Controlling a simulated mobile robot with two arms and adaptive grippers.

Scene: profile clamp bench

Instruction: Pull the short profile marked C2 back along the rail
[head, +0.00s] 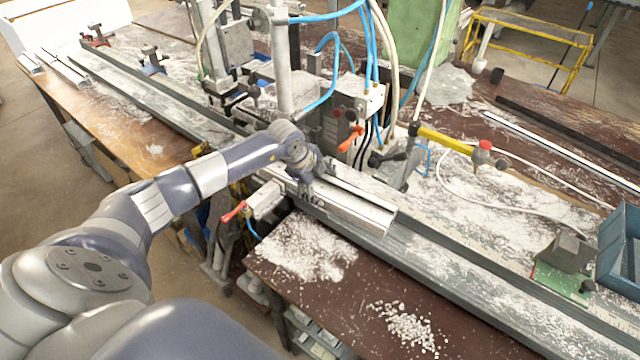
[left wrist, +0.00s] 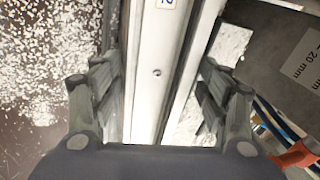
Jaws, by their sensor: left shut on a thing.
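The short profile (head: 352,208) is a pale metal bar lying along the rail (head: 450,262) in the head view. In the left wrist view the profile (left wrist: 152,80) runs up the middle, with a small hole in its face. My left gripper (head: 309,182) is at the profile's far left part, close to the clamp machine. In the left wrist view its fingers (left wrist: 160,85) stand on both sides of the profile, shut on it. My right gripper is not in view.
The clamp machine (head: 285,65) with blue hoses stands behind the gripper. A red-handled clamp (head: 233,211) is just left of it. White chips (head: 305,247) cover the brown bench.

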